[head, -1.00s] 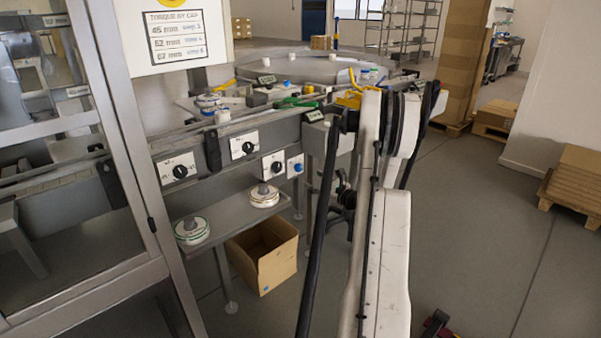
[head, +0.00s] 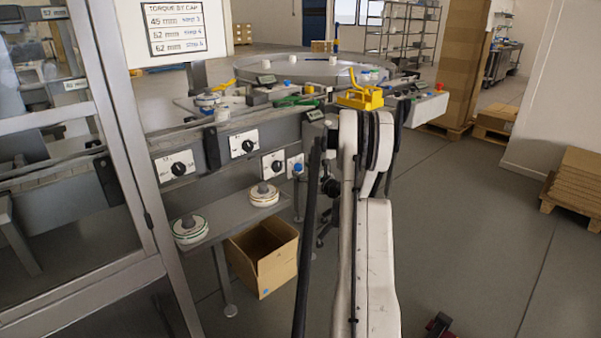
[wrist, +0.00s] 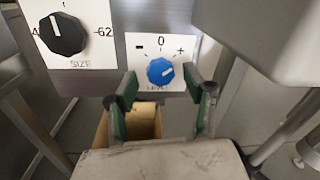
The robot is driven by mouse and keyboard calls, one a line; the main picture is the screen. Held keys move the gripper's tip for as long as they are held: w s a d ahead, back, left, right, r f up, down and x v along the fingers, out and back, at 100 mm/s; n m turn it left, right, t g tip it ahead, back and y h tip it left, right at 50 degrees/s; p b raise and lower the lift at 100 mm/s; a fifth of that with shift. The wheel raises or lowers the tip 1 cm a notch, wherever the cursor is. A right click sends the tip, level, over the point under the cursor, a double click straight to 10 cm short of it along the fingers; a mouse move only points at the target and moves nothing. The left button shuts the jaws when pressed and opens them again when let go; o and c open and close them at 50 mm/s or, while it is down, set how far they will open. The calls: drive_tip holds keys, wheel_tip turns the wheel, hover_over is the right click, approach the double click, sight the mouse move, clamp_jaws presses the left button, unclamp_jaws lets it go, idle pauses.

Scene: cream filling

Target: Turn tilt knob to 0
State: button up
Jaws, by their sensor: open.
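A blue knob (wrist: 160,71) sits on a white plate (wrist: 143,48) marked minus, 0 and plus in the wrist view. Its white pointer line points right and slightly up, toward the plus side and away from the 0 at the top. The word under it is partly hidden and looks like LEVEL; I read no tilt label. The blue knob also shows in the head view (head: 297,168). My gripper (wrist: 165,92) is open, its green-padded fingers apart on either side below the knob, with nothing between them. In the head view my arm hides most of the gripper.
A black SIZE knob (wrist: 63,34) is just left of the blue one. More black knobs (head: 180,169) (head: 247,146) are on the machine front. A shelf (head: 235,215) with round parts and an open cardboard box (head: 265,256) lie below. Open floor is to the right.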

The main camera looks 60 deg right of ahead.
drive_tip(key=shift+x, duration=0.9)
drive_tip(key=c, duration=1.1)
drive_tip(key=shift+c, duration=0.3)
drive_tip(key=shift+n, duration=0.3)
drive_tip(key=n+b, duration=0.1)
drive_tip(key=n, duration=0.3)
drive_tip(key=shift+b, duration=0.35)
drive_tip(key=shift+n+t+b, duration=0.4)
drive_tip(key=shift+n+b, duration=0.1)
drive_tip(key=shift+n, duration=2.3)
